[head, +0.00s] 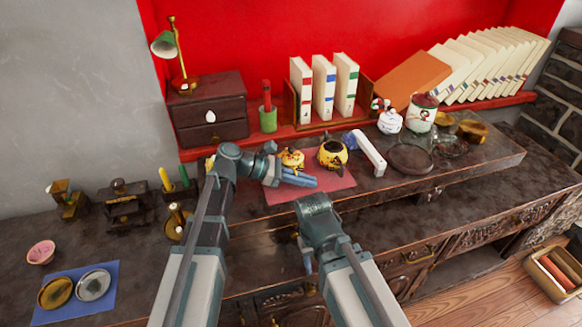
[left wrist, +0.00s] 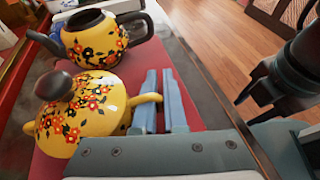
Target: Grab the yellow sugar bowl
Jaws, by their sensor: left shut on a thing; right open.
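The yellow sugar bowl (head: 292,158) with painted flowers sits upright on the red mat (head: 325,192), its dark-knobbed lid on. It shows large at the left of the left wrist view (left wrist: 85,118). My left gripper (head: 304,180) is at the bowl's near side; in the wrist view its blue fingers (left wrist: 163,100) are closed at the bowl's side handle. The contact itself is partly hidden by the fingers. My right gripper (left wrist: 245,92) is open and empty, off to the right of the mat in the wrist view.
A yellow flowered teapot (head: 332,154) without a lid stands right beside the bowl. A white block-like object (head: 370,152) and a glass dish (head: 410,158) are further right. A green lamp, drawer box (head: 208,110) and books line the back shelf.

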